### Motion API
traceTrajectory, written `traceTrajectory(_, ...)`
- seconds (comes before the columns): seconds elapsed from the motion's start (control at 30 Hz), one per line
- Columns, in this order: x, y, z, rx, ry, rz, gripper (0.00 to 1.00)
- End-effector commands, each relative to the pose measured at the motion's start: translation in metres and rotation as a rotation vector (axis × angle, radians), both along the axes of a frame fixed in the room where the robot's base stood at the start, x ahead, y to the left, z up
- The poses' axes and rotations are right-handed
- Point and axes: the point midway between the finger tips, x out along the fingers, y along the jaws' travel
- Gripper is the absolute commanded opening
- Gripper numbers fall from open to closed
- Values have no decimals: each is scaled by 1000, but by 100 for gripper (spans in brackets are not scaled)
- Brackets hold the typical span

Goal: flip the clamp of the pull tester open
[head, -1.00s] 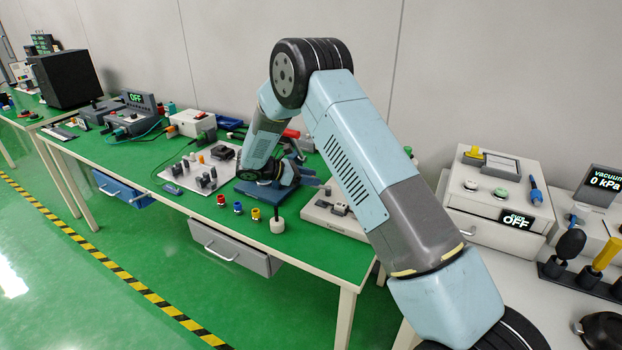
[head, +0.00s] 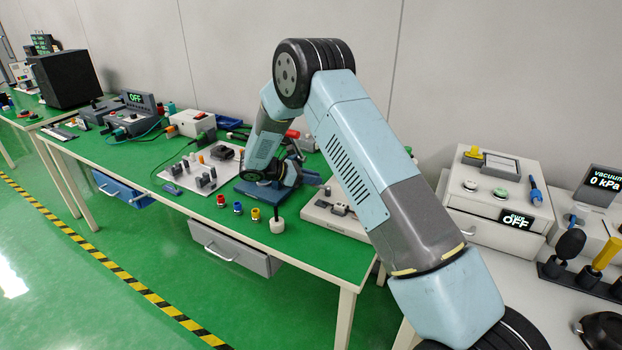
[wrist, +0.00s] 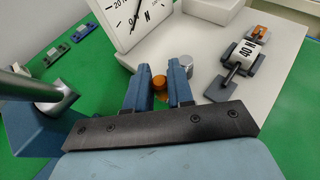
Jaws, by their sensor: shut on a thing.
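The pull tester is a pale block (wrist: 285,85) with a white dial marked N (wrist: 133,20); in the head view its pale base (head: 345,222) stands at the table's right end. My gripper (wrist: 159,70) has its two blue fingers on either side of a small orange knob (wrist: 159,82), shut on it. A silver cylinder (wrist: 186,63) stands just right of the right finger. A grey fixture with a 40 N label (wrist: 247,53) sits further right on the block. In the head view my arm hides much of the tester, and the fingers are hard to make out.
A blue stand (wrist: 30,130) with a silver rod (wrist: 50,98) is close on the left in the wrist view. Bare green table shows between the tester and the front edge.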

Motion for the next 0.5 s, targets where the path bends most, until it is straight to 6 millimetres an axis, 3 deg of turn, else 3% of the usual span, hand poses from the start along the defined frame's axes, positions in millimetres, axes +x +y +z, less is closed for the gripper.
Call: traceTrajectory(0.5, 11, -6, 0, -1, -2, -210, 0)
